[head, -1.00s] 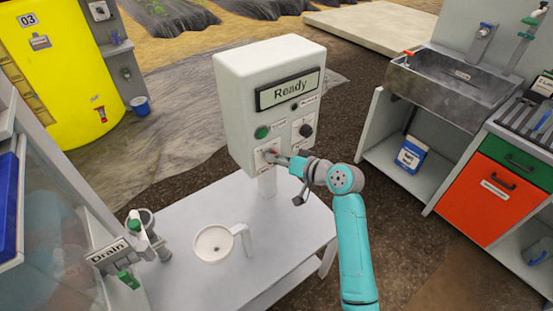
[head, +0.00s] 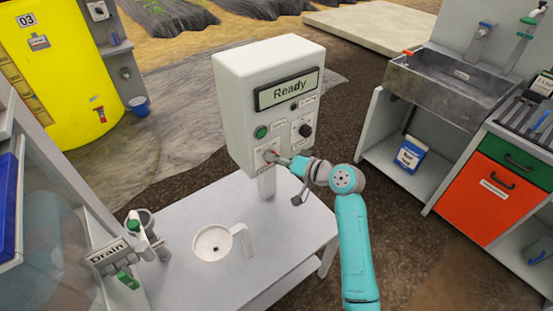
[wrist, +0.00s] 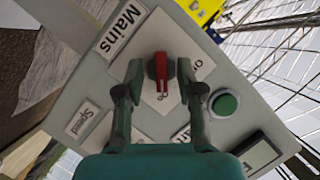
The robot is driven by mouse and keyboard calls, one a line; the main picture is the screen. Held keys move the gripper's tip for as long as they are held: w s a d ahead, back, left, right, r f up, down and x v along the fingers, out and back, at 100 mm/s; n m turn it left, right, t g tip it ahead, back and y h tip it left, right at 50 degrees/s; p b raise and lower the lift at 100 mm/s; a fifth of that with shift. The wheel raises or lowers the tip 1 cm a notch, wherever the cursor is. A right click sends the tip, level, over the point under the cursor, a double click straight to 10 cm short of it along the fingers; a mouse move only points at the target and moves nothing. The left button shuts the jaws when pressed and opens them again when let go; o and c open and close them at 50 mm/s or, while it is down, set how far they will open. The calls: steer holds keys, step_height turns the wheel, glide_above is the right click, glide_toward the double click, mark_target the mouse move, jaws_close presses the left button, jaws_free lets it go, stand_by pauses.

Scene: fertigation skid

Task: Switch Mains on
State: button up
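The Mains switch (wrist: 161,74) is a red rotary handle on a white plate, with the Mains label (wrist: 122,28) beside it in the wrist view. In the head view the switch (head: 271,155) is low on the left of the pale control box (head: 235,110), whose display (head: 289,88) reads "Ready". My gripper (wrist: 160,80) is at the switch, one finger on each side of the red handle. Narrow gaps seem to show between fingers and handle, and it does not look clamped. The handle lies between an "o" mark and another mark near its end.
A green button (head: 261,132) and a black Speed knob (head: 305,130) sit just above the switch. A white jug (head: 212,242) stands on the table (head: 180,285) below. A Drain valve (head: 128,280) is at the left. A sink (head: 440,85) and cabinet stand right.

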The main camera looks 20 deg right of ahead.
steer(key=shift+r, duration=0.1)
steer(key=v, duration=1.2)
stand_by(0.4)
